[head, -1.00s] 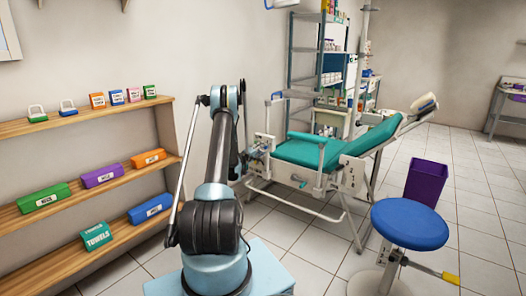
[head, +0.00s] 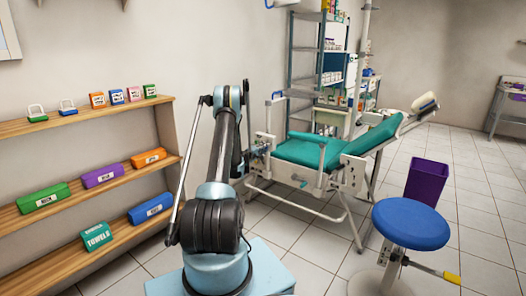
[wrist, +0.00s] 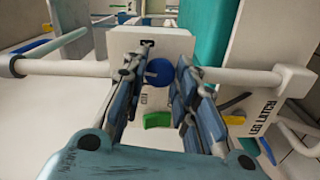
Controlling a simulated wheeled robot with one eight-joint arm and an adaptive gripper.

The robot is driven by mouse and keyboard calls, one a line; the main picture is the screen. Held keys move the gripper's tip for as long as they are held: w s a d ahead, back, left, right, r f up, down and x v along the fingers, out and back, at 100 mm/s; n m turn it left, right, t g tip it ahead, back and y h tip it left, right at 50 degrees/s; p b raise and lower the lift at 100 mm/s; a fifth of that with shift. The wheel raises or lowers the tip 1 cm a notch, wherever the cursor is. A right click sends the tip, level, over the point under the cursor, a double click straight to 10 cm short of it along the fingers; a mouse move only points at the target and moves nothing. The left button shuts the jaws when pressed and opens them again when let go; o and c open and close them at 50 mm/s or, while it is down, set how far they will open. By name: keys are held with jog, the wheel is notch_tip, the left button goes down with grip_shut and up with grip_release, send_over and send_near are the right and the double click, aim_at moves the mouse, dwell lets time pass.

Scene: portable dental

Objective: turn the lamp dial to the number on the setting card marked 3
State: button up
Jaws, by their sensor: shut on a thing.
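My gripper (wrist: 157,70) is at a white panel (wrist: 180,42) in the wrist view, its two blue-grey fingers on either side of a round blue knob (wrist: 158,72). It is shut on this knob, whose sides are partly hidden by the fingers. Small vertical lettering beside the knob is too small to read surely, so I cannot tell whether it is the lamp dial. In the head view the gripper is largely hidden behind my arm, near the side of the teal dental chair (head: 310,153). I cannot make out a setting card marked 3.
A green part (wrist: 157,119) sits below the knob. A white bar crosses the wrist view, with a LEG LATCH label (wrist: 262,118) at right. Shelves (head: 85,186) with labelled boxes stand left. A blue stool (head: 410,222) and purple bin (head: 427,180) stand right.

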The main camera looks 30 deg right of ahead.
jog(key=shift+f+n, duration=0.1)
jog(key=shift+n, duration=0.9)
jog(key=o, duration=1)
jog(key=shift+o, duration=0.2)
jog(key=v, duration=1.2)
jog(key=shift+f, duration=0.1)
